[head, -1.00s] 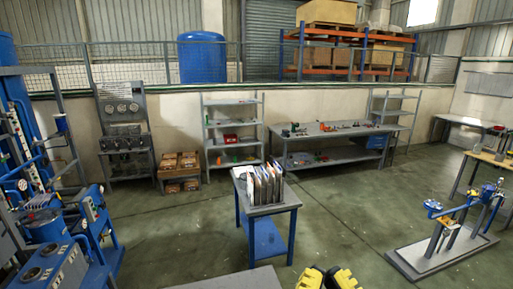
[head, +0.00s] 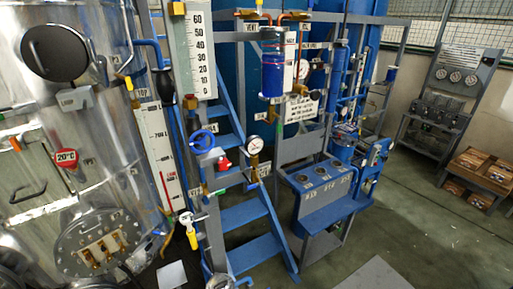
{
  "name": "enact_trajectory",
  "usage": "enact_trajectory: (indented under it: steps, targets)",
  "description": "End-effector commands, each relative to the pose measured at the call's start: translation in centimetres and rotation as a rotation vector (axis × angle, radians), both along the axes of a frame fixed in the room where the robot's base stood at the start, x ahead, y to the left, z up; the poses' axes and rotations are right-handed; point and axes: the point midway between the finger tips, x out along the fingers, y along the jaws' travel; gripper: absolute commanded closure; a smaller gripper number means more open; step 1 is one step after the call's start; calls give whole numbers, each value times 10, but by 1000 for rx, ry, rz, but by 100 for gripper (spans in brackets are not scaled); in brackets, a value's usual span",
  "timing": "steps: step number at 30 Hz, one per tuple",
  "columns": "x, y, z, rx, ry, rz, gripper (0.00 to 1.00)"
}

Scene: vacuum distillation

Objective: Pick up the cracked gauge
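A small round white-faced gauge (head: 254,144) is mounted on pipework beside the blue steps, near the middle of the head view. Several round gauges sit on the upper part of a grey panel stand (head: 456,76) at the right. A blue bench (head: 325,185) has round dark-rimmed fittings in its grey top; I cannot tell whether they hold gauges. No crack can be made out on any gauge at this size. My gripper is not in view.
A large shiny metal vessel (head: 45,130) fills the left. Blue steps (head: 250,215) and pipes crowd the middle. A wooden-topped rack of boxes (head: 482,165) stands at the right. The green floor (head: 430,235) is open at the lower right.

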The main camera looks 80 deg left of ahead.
Motion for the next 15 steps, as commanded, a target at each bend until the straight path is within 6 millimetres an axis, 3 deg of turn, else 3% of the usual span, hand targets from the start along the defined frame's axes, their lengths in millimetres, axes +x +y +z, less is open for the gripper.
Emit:
enact_trajectory:
  steps: [11, 15]
  targets:
    - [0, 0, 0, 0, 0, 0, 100]
    - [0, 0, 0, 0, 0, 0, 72]
